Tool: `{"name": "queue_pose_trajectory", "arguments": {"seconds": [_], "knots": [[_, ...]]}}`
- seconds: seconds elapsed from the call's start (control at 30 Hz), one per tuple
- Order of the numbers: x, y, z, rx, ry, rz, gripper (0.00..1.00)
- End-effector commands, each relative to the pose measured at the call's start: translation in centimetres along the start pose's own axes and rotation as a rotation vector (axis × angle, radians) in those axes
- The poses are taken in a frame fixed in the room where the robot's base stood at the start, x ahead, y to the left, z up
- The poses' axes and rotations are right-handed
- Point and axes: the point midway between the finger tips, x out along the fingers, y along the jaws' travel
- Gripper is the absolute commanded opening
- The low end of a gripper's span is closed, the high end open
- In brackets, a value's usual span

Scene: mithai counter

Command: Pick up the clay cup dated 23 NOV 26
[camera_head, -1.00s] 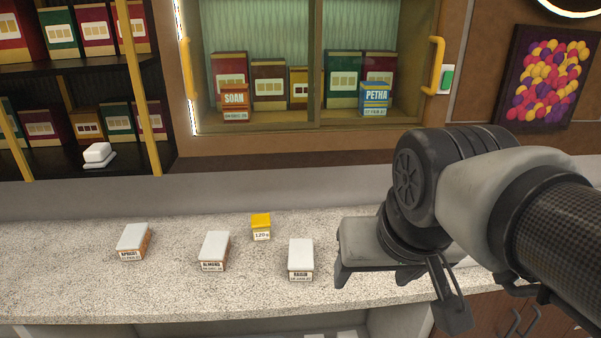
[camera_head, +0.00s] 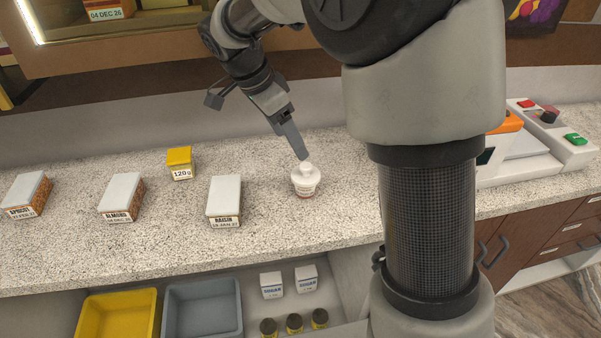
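Boxes labelled APRICOT (camera_head: 27,194), ALMOND (camera_head: 121,196) and RAISIN (camera_head: 224,201) stand left, with a yellow 120 g block (camera_head: 180,163) behind. A machine with red and green buttons (camera_head: 545,135) is right. Below are a yellow bin (camera_head: 117,296) and grey bin (camera_head: 203,287).

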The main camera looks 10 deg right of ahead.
Motion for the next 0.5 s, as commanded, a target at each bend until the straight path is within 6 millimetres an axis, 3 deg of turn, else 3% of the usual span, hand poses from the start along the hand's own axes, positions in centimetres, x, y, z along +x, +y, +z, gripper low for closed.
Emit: {"name": "queue_pose_trajectory", "arguments": {"seconds": [0.3, 0.5], "knots": [[7.2, 0.2, 0.0, -0.001, -0.001, 0.004, 0.69], [9.5, 0.1, 0.0, -0.001, -0.001, 0.001, 0.69]]}}
